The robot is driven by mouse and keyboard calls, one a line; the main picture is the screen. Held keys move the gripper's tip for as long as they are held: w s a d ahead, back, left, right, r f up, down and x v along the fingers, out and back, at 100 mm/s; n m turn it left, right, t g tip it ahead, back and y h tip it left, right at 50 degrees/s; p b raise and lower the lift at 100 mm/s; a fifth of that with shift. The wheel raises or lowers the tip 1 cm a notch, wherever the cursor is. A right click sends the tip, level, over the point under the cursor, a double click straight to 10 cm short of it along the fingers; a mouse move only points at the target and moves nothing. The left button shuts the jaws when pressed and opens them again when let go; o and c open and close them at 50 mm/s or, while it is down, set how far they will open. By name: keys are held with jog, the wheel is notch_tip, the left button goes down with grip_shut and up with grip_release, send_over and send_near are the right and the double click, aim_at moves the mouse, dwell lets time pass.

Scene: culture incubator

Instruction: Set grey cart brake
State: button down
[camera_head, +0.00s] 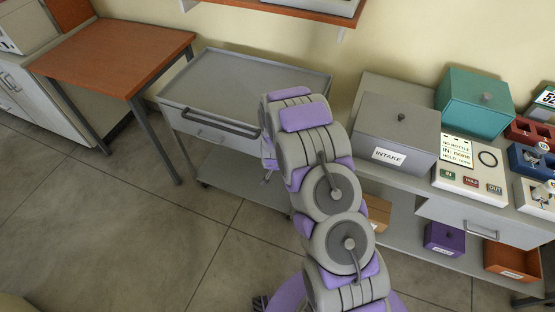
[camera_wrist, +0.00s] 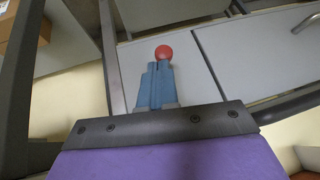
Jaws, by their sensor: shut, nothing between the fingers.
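The grey cart (camera_head: 245,76) stands against the wall in the head view, with a flat rimmed top, a drawer with a dark bar handle (camera_head: 212,122) and a lower shelf (camera_head: 240,183). My arm covers its right end. In the wrist view, my gripper (camera_wrist: 159,65) has its blue fingers shut together with nothing between them. A round red knob (camera_wrist: 164,52) shows right at the fingertips, in front of grey cart panels (camera_wrist: 200,75). I cannot tell whether the fingers touch it. The knob's stem is hidden. In the head view the fingers are hidden behind my arm.
A brown-topped table (camera_head: 115,52) stands left of the cart. At right, a grey bench carries a grey INTAKE box (camera_head: 395,132), a teal box (camera_head: 475,102) and a control panel (camera_head: 468,168). The tiled floor (camera_head: 130,225) at front left is clear.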

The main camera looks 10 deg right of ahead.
jog(key=shift+s+a+f+t+h+p, duration=0.1)
jog(key=shift+s+f+t+h+p, duration=0.15)
jog(key=shift+f+t+h, duration=0.25)
jog(key=shift+s+a+f+t+h+p, duration=0.1)
jog(key=shift+f+t+h+p, duration=0.2)
jog(key=shift+t, duration=0.4)
jog(key=shift+r, duration=0.15)
jog(key=shift+r+p, duration=0.3)
jog(key=shift+r, duration=0.3)
